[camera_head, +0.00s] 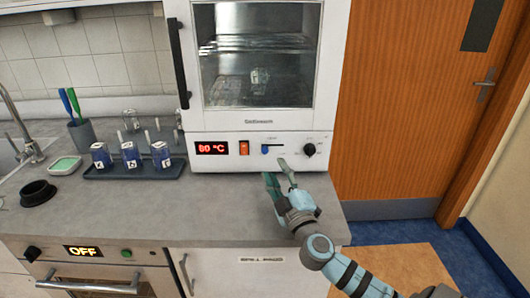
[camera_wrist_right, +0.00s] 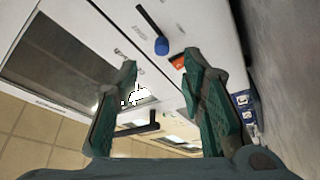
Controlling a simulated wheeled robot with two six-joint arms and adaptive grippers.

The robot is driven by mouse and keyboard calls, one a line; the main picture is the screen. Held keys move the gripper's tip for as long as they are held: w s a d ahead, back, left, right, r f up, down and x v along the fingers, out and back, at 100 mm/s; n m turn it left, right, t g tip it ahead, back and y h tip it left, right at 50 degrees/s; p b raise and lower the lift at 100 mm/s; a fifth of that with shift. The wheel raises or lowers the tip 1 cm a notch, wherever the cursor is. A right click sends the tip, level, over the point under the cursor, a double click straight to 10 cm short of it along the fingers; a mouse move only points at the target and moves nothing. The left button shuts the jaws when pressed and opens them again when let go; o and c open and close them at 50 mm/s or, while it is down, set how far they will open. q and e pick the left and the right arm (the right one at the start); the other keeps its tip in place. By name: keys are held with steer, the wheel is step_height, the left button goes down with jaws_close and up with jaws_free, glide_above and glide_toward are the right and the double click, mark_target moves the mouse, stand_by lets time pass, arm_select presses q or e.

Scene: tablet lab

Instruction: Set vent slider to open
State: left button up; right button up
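The white oven (camera_head: 225,145) stands on the counter with its glass door shut. Its front panel carries the vent slider, whose blue knob (camera_head: 265,149) sits at the left end of a dark horizontal slot. In the right wrist view the blue knob (camera_wrist_right: 161,46) shows at one end of the slot, just beyond and between the fingertips. My right gripper (camera_head: 277,170) is open and empty, in front of and below the panel. Its spread fingers (camera_wrist_right: 160,63) also show in the right wrist view; no contact with the knob is visible. My left gripper is not in view.
An orange-red rocker switch (camera_head: 244,148) and a lit display (camera_head: 212,148) are left of the slider; a black dial (camera_head: 310,149) is right. A dark tray (camera_head: 100,174) with several labelled blue vessels stands on the counter's left. The counter before the oven is clear.

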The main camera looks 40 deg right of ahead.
mark_target(266, 152)
steer(key=p+x, duration=0.1)
steer(key=x, duration=0.7)
steer(key=shift+w+f, duration=0.1)
steer(key=shift+w, duration=0.05)
jaws_close()
